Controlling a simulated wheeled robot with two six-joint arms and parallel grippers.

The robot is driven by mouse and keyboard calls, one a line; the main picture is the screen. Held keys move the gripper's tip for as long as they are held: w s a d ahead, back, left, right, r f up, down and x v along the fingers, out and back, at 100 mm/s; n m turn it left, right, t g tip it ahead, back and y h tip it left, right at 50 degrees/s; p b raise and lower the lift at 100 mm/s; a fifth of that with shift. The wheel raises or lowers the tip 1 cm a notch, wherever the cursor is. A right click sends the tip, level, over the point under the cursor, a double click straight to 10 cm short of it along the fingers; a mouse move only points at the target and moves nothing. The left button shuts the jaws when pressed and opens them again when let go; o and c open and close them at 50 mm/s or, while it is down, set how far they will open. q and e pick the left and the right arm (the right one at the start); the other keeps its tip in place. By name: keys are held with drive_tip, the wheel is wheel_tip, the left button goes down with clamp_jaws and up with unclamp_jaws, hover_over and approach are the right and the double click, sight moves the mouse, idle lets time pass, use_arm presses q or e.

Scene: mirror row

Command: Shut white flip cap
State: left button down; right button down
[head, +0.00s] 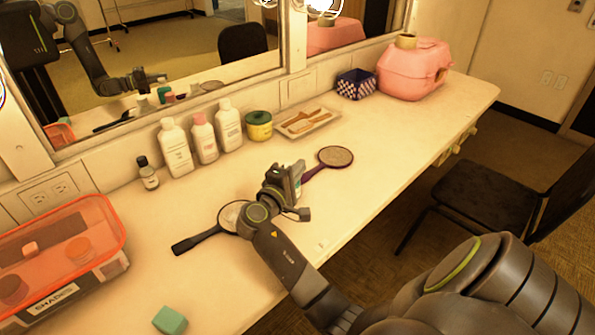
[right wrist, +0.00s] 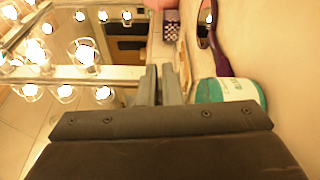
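A teal container with a white label (right wrist: 235,90) is just to the right of my right gripper's fingers in the right wrist view. In the head view only a sliver of it (head: 298,187) shows behind my gripper. No white flip cap can be made out on it, as its top is hidden or unclear. My right gripper (right wrist: 163,82) has its two fingers together with nothing visible between them. In the head view my right gripper (head: 296,172) is low over the counter, beside that container. My left gripper is not in view.
White bottles (head: 176,150) stand along the mirror, beside a green-lidded jar (head: 259,127) and a tray (head: 308,123). Hand mirrors (head: 335,157) lie near my gripper. An orange bin (head: 115,235) and a teal block (head: 170,320) are at left. A pink case (head: 413,72) stands far right.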

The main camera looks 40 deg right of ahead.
idle(0.3)
drive_tip(key=c, duration=1.6)
unclamp_jaws()
